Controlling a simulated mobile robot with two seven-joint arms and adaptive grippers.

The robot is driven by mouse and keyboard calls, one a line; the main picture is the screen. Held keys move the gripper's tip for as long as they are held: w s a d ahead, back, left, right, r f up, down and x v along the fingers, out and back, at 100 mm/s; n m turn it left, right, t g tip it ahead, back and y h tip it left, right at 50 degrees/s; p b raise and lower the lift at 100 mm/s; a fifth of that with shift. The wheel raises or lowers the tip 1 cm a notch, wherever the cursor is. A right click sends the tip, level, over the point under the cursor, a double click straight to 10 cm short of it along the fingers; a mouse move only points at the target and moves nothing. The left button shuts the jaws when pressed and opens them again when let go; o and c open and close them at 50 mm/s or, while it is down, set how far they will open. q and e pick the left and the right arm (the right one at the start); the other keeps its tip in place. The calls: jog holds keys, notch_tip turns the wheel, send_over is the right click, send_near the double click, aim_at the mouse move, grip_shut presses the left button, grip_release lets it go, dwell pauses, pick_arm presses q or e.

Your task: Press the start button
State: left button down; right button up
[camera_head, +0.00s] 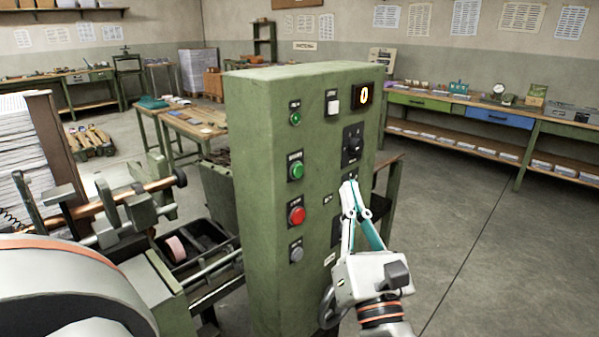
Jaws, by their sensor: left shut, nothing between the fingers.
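A tall green control cabinet (262,200) stands in the middle of the head view, its panel facing right. A small green lamp or button (295,118) sits at the top. The labels are too small to read, but the large green one looks like the start button. My left gripper (350,186) is shut and empty, fingers pointing up, in front of the panel's lower right part. It is right of the green button; contact with the panel cannot be told. My right gripper is not in view.
Machine parts with metal rods (150,190) stand left of the cabinet. The floor (480,250) at right is clear, before a long workbench (465,143).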

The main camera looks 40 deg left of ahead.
aim_at(298, 171)
pick_arm(q)
jog(key=a, duration=0.8)
jog(key=shift+w+a+p, duration=0.3)
jog(key=shift+a+p, duration=0.1)
jog(key=shift+p, duration=0.05)
dwell(1.2)
jog(key=shift+a, duration=0.4)
jog(key=shift+w+a, duration=0.1)
jog(key=shift+a, duration=0.35)
dwell(0.9)
jog(key=shift+d, duration=0.85)
